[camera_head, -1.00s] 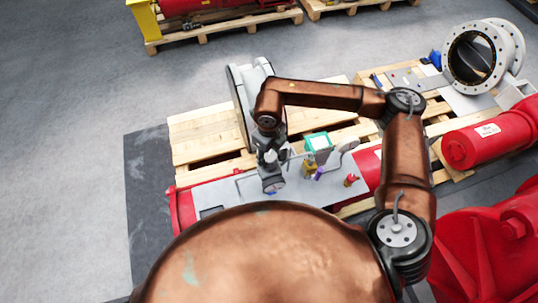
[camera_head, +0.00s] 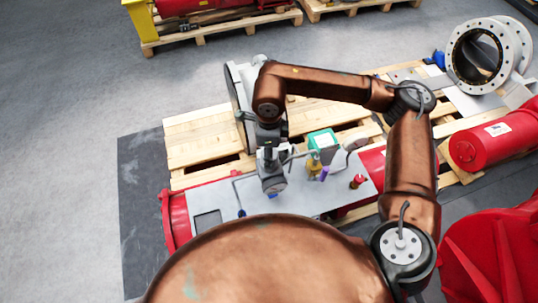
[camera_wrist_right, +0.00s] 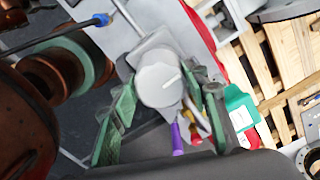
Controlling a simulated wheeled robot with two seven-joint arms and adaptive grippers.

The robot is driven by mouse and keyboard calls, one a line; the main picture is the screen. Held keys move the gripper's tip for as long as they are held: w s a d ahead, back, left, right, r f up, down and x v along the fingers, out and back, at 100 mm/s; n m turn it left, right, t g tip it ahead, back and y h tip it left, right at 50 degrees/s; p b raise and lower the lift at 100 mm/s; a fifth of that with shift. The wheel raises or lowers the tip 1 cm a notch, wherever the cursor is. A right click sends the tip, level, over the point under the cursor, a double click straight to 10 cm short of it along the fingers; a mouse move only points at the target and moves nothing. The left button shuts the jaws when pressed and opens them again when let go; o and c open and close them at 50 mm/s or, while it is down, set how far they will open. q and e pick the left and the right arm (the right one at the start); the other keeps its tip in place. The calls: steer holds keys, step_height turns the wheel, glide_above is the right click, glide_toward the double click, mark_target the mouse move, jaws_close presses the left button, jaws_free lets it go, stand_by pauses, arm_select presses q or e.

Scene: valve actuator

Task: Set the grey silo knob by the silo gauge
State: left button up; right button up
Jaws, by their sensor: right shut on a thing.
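The grey silo knob (camera_wrist_right: 158,86) is a round pale-grey disc with a short white line pointing to the upper right in the right wrist view. My right gripper (camera_wrist_right: 163,92) has its green fingers on both sides of the knob and is shut on it. In the head view my right gripper (camera_head: 270,158) reaches down over the grey panel (camera_head: 308,202), at its back-left part. A round grey piece (camera_head: 273,185) shows just below the gripper; I cannot tell what it is. I cannot make out a silo gauge reading. My left gripper is out of view.
A teal-topped box (camera_head: 322,140), a purple piece (camera_head: 324,173) and a red fitting (camera_head: 357,181) stand close on the right. A blue fitting (camera_wrist_right: 100,20) on a dark rod is near the gripper.

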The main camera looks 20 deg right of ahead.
steer(key=shift+n+b, duration=0.35)
steer(key=shift+n, duration=0.05)
steer(key=o, duration=1.2)
steer(key=shift+c, duration=0.2)
step_height(320, 180, up, 12)
stand_by(0.3)
